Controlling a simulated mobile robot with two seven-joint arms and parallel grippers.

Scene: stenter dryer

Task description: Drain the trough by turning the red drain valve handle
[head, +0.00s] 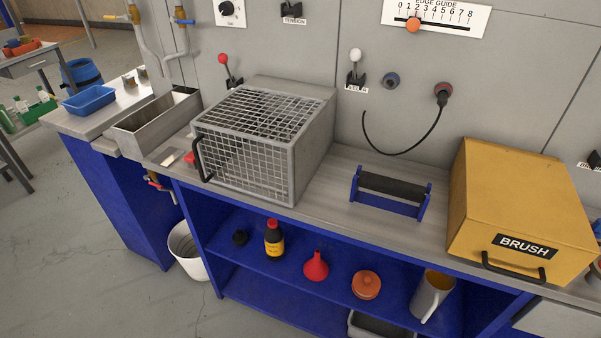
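The grey metal trough (152,128) stands on the left part of the bench, to the left of the wire cage. The red drain valve handle (155,185) shows on brass-coloured pipework under the trough, in front of the blue bench side. It is small here, and I cannot tell its exact angle. A white bucket (187,252) stands on the floor below and to the right of the valve. How much liquid is in the trough cannot be made out. Neither of my grippers is in view.
A wire-mesh guard (245,155) with a black handle stands right of the trough. A yellow BRUSH box (520,205) is at the right. A blue tray (89,99) sits left of the trough. The shelf below holds a bottle (274,240) and red funnel (316,266). Floor at front left is clear.

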